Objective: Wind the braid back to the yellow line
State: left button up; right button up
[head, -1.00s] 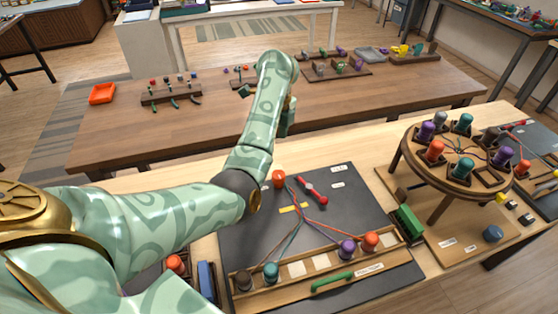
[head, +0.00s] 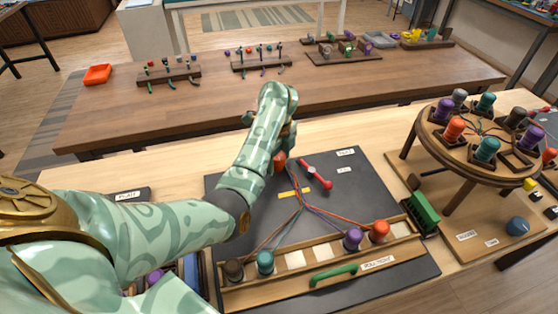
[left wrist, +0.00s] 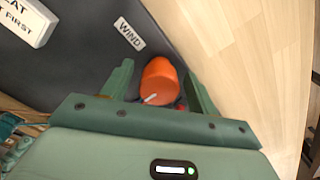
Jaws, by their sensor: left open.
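The orange winding knob (head: 280,162) stands at the far end of the dark mat (head: 370,180). In the left wrist view the knob (left wrist: 159,80), by a WIND label, sits between the two green fingers of my left gripper (left wrist: 158,76). The fingers are open, and I see a gap beside the knob. In the head view my left gripper (head: 287,143) is just above the knob, partly hidden by my arm. The braid (head: 297,196) runs from near the knob past the yellow line (head: 294,193), then fans out as cords towards the bobbins. My right gripper is out of view.
A wooden rack (head: 325,257) holds brown, teal, purple and orange bobbins at the mat's front. A red-ended tool (head: 315,175) lies right of the braid. A round braiding stand (head: 480,143) with several bobbins is at right. The mat's right middle is clear.

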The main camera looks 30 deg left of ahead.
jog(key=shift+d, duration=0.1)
pick_arm(q)
jog(key=shift+c, duration=0.6)
jog(key=c, duration=0.9)
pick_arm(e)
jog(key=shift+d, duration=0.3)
